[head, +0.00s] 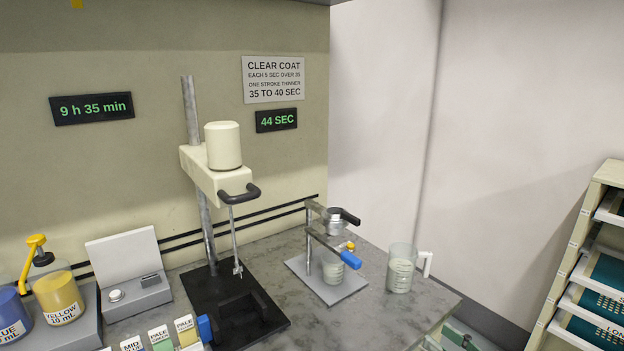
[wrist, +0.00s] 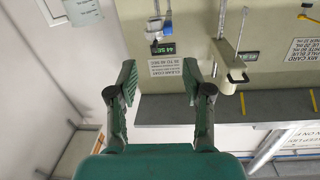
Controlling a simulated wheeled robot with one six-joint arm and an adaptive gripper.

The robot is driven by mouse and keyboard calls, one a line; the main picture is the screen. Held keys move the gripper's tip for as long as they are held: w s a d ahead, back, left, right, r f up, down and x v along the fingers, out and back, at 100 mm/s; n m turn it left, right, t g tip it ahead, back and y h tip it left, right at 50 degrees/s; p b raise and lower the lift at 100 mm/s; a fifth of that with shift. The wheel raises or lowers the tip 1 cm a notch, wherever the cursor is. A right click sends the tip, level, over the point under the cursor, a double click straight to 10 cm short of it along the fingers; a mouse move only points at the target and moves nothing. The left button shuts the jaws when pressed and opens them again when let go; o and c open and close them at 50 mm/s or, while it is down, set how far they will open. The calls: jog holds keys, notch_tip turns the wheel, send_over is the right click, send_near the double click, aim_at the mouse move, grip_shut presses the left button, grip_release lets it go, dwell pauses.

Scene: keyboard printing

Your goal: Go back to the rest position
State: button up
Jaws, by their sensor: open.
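My gripper (wrist: 159,72) shows only in the wrist view. Its two green-padded fingers are spread apart with nothing between them. Past the fingertips is the wall with the clear coat sign (wrist: 178,68), which looks upside down there. The mixing stand (wrist: 230,72) appears beyond the right finger, apart from it. In the head view no part of my arm or gripper is visible. That view shows the mixer (head: 223,147) on its dark base, the small metal stand (head: 318,231) with a blue-handled lever and a cup, and a clear jug (head: 401,268) holding pale liquid.
The grey worktop (head: 404,312) ends at a right front corner. A shelf rack (head: 573,262) with sheets stands at the far right. Yellow (head: 59,298) and blue (head: 10,316) jars and small colour-labelled containers (head: 160,338) sit at the lower left. Displays read "9 h 35 min" (head: 91,108) and "44 SEC" (head: 276,120).

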jog(key=s+a+f+m+h, duration=0.2)
jog(key=s+f+m+h, duration=0.2)
jog(key=s+f, duration=0.55)
jog(key=s+a+f+m+h, duration=0.3)
jog(key=s+f+m+h, duration=0.1)
jog(key=s+f, duration=0.55)
jog(key=s+a+r+n, duration=0.1)
jog(key=s+r, duration=0.1)
jog(key=s, duration=1)
jog(key=s+a+r+n+h, duration=0.1)
jog(key=s+r, duration=0.1)
jog(key=s, duration=1)
jog(key=shift+r+n, duration=0.3)
jog(key=shift+r, duration=0.1)
